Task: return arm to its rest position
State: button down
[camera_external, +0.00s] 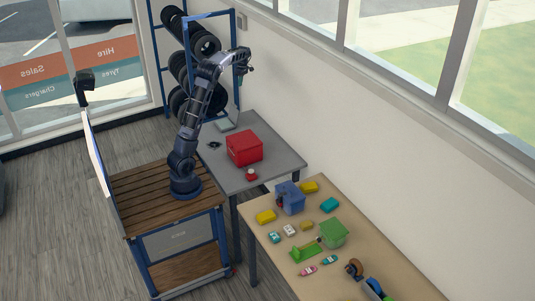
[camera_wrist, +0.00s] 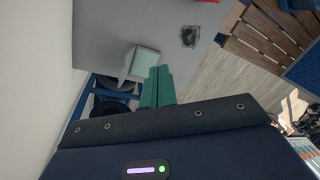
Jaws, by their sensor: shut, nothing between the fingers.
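My arm stands on the wooden-topped cart and is raised, with its upper part bent over toward the wall. My gripper (camera_external: 249,68) is high above the far end of the grey table, in front of the tyre rack, and holds nothing. In the wrist view the green fingers of my gripper (camera_wrist: 158,87) are pressed together, pointing toward the table's edge. The gripper touches nothing that I can see.
The grey table (camera_external: 276,162) holds a red box (camera_external: 244,148), a small red item (camera_external: 251,175) and a pale device (camera_external: 226,124). A tyre rack (camera_external: 194,57) stands behind. A wooden table (camera_external: 378,264) with several coloured items is at front right. The wall is close on the right.

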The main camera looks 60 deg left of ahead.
jog(key=s+d+r+m+t, duration=0.1)
jog(key=s+d+r+m, duration=0.1)
jog(key=s+d+m, duration=0.45)
jog(key=s+d+r+m+t, duration=0.1)
jog(key=s+d+r+m, duration=0.15)
jog(key=d, duration=0.65)
jog(key=s+d+r+m+t, duration=0.1)
jog(key=s+d+r+m, duration=0.1)
jog(key=s+d+m, duration=0.35)
jog(key=s+d+f+m+t, duration=0.1)
jog(key=s+d+f+m, duration=0.2)
jog(key=s+d, duration=0.6)
jog(key=s+d+f+m+t, duration=0.2)
jog(key=s+d+f+m, duration=0.2)
jog(key=s+d+m, duration=0.3)
jog(key=s+d, duration=0.2)
jog(key=s, duration=0.1)
jog(key=shift+d+f+t+y, duration=0.25)
jog(key=shift+t+y, duration=0.05)
jog(key=shift+y, duration=0.1)
